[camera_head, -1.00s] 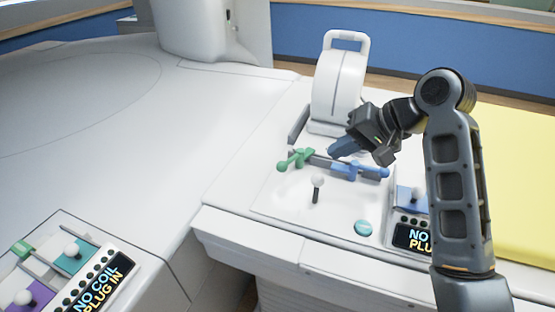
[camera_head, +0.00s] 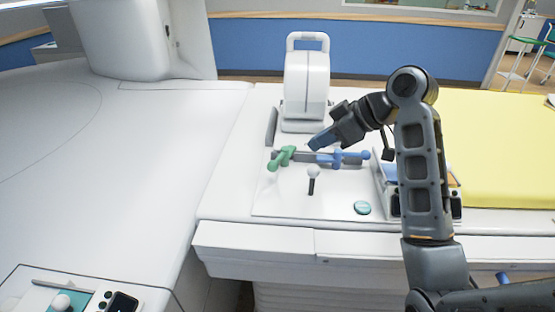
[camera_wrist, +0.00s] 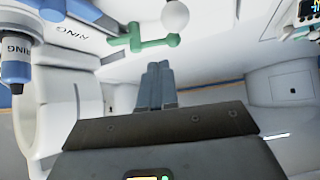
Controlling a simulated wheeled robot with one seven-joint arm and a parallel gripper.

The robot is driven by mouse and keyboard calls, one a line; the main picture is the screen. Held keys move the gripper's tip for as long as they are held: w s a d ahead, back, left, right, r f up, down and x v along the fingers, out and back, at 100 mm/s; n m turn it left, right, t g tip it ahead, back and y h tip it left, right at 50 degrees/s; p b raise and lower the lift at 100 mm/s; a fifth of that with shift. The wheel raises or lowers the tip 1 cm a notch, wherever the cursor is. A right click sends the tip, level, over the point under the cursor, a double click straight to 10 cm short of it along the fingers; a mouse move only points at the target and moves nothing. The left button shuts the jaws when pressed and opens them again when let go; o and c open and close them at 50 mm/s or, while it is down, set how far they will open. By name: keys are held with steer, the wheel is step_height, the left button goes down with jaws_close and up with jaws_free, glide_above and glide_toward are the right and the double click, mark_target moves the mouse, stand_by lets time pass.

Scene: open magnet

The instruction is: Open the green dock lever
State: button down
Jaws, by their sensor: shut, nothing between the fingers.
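The green dock lever (camera_head: 281,158) stands at the left end of a grey bar on the white table panel. In the wrist view the green lever (camera_wrist: 143,38) shows ahead of the fingers, near the top of the picture. My gripper (camera_head: 318,143) is above the bar, to the right of the green lever and apart from it. In the wrist view its blue-grey fingers (camera_wrist: 157,86) are together with nothing between them. A blue lever (camera_head: 343,158) sits at the right end of the same bar, just below my gripper.
A white-knobbed joystick (camera_head: 313,178) and a teal button (camera_head: 362,207) are in front of the bar. A white coil unit with a handle (camera_head: 306,88) stands behind it. A yellow mat (camera_head: 497,150) lies to the right.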

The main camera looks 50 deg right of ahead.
steer(key=shift+w+f, duration=0.1)
steer(key=x, duration=0.9)
steer(key=shift+w+a+f+p, duration=0.1)
steer(key=shift+w+f+p, duration=0.15)
steer(key=shift+f+p, duration=0.1)
steer(key=shift+r, duration=0.1)
